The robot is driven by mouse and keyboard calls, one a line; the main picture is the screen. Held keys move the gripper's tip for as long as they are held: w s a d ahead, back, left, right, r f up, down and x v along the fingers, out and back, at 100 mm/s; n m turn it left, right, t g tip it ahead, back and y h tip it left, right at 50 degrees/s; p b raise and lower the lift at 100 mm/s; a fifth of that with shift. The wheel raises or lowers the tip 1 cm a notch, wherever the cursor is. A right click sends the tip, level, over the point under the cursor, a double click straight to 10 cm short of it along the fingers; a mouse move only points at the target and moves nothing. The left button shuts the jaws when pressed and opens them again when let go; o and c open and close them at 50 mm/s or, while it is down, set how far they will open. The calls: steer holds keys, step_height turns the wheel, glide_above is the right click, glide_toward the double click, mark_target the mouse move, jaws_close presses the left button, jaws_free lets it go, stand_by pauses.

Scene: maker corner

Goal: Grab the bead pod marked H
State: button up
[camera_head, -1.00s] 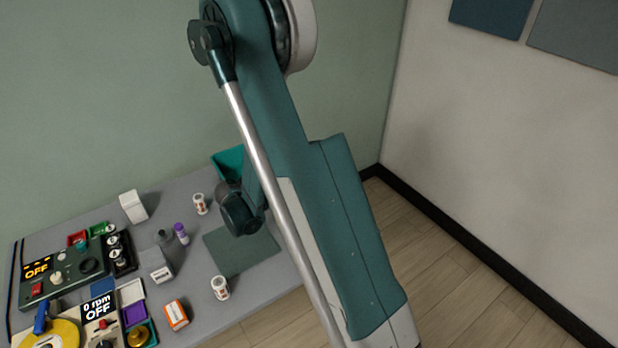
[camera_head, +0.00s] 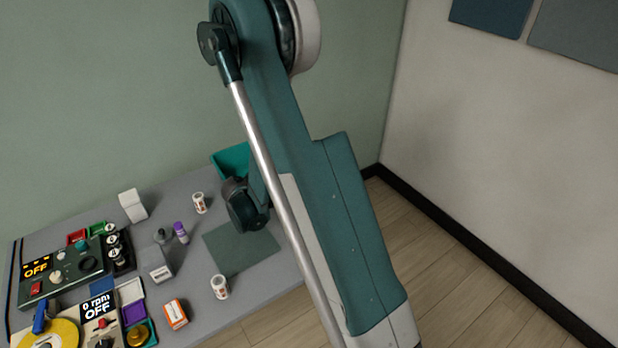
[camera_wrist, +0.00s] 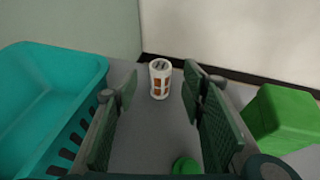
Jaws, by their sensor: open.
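A white bead pod (camera_wrist: 160,80) with orange-brown windows stands upright on the grey table in the wrist view. My gripper's fingers are hidden there behind my arm.
A teal basket (camera_wrist: 48,90) is close on the left in the wrist view, and a green block (camera_wrist: 283,118) on the right. A round green thing (camera_wrist: 186,166) lies between the fingers' bases. Control boxes (camera_head: 62,272) crowd the table's left; a dark green mat (camera_head: 240,248) is bare.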

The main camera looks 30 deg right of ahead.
steer(key=shift+d, duration=0.1)
steer(key=shift+r+b+x, duration=0.2)
steer(key=shift+b+x, duration=0.45)
steer(key=shift+x, duration=1.85)
steer(key=c, duration=1)
